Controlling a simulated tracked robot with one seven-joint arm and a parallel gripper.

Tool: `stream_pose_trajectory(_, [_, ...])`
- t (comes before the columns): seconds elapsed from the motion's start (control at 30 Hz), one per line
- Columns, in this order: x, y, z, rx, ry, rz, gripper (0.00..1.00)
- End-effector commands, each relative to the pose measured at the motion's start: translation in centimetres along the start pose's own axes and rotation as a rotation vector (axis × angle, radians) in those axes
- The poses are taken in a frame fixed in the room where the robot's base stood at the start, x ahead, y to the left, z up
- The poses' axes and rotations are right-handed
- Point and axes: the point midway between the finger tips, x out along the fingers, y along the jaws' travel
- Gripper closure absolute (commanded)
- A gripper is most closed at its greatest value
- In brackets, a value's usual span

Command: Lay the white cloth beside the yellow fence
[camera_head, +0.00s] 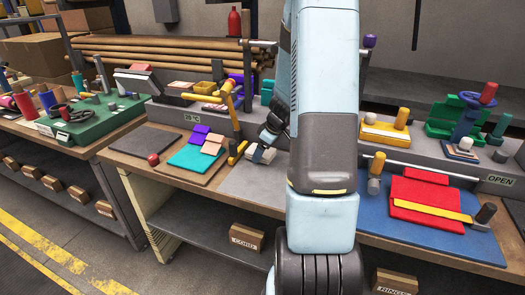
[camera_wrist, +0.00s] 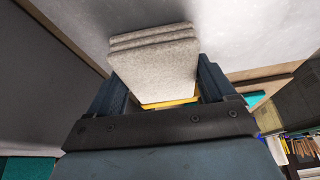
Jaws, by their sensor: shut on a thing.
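The white cloth (camera_wrist: 153,60) is a folded, layered, off-white felt piece. It sits between the two dark fingers of my gripper (camera_wrist: 165,95), which is shut on it. A narrow yellow strip (camera_wrist: 170,104) shows at its near edge in the wrist view. In the head view the cloth (camera_head: 264,154) is small, at the tip of my gripper (camera_head: 268,144), low over the grey middle of the bench. I cannot tell whether it touches the surface. A yellow piece (camera_head: 236,153), likely the yellow fence, stands just left of the cloth, beside the teal cloth. My arm hides the bench to the right.
Teal (camera_head: 193,158), purple (camera_head: 199,133) and tan (camera_head: 212,148) cloths lie left of the yellow piece. A dark red ball (camera_head: 153,159) is near the front edge. Red cloth (camera_head: 412,195) lies on a blue mat (camera_head: 375,222) at right. Grey surface is bare in front of the cloth.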

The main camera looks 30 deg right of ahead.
Motion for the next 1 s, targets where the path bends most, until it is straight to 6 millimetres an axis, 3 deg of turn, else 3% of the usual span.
stream_pose_trajectory(0.6, [0.68, 0.06, 0.34, 0.000, 0.000, 0.001, 0.59])
stream_pose_trajectory(0.63, [0.66, 0.07, 0.32, 0.000, 0.000, 0.001, 0.14])
stream_pose_trajectory(0.8, [0.65, 0.07, 0.32, 0.000, 0.000, 0.001, 0.00])
stream_pose_trajectory(1.0, [0.66, 0.06, 0.33, 0.000, 0.000, 0.000, 0.00])
